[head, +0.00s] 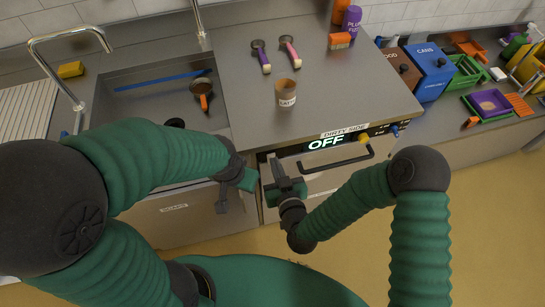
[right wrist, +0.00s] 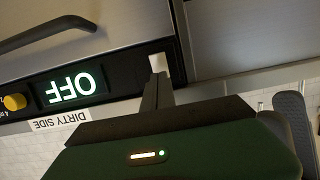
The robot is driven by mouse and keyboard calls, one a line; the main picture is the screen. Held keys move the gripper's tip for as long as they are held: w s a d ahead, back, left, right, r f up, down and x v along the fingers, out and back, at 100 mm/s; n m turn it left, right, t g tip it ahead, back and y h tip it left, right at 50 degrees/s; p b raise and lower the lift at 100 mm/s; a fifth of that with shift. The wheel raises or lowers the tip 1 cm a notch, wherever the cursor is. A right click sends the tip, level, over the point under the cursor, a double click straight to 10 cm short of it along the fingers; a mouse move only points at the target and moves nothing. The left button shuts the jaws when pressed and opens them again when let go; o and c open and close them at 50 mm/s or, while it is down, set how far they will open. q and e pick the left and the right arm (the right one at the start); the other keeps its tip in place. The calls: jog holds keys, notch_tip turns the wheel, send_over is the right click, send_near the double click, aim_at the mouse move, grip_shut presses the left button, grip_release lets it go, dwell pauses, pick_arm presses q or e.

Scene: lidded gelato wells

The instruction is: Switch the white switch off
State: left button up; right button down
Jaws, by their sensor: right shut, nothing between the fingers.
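The white switch (right wrist: 158,62) sits at the end of the dark control panel (right wrist: 125,75) in the right wrist view. My right gripper (right wrist: 161,78) is shut and empty, with its fingertips right at the switch; I cannot tell whether they touch. In the head view the right gripper (head: 273,162) is at the left end of the panel, and the switch is hidden there. The lit display (head: 326,143) reads OFF, and it shows upside down in the right wrist view (right wrist: 70,88). My left gripper (head: 224,198) hangs by the counter front left of it; its jaw opening is unclear.
A dark bar handle (head: 335,163) sticks out below the panel. A yellow knob (head: 363,138) and a blue knob (head: 395,130) are on the panel. The sink (head: 150,105) is at left.

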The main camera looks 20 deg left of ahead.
pick_arm(q)
jog(key=shift+a, duration=0.3)
pick_arm(e)
jog(key=shift+a, duration=0.3)
pick_arm(q)
jog(key=shift+d, duration=0.2)
pick_arm(e)
jog(key=shift+w+d, duration=0.1)
jog(key=shift+d, duration=0.05)
pick_arm(q)
jog(key=shift+a, duration=0.1)
pick_arm(e)
jog(key=shift+w+a, duration=0.3)
jog(key=s+d, duration=0.3)
jog(key=s, duration=0.2)
jog(key=shift+d, duration=0.2)
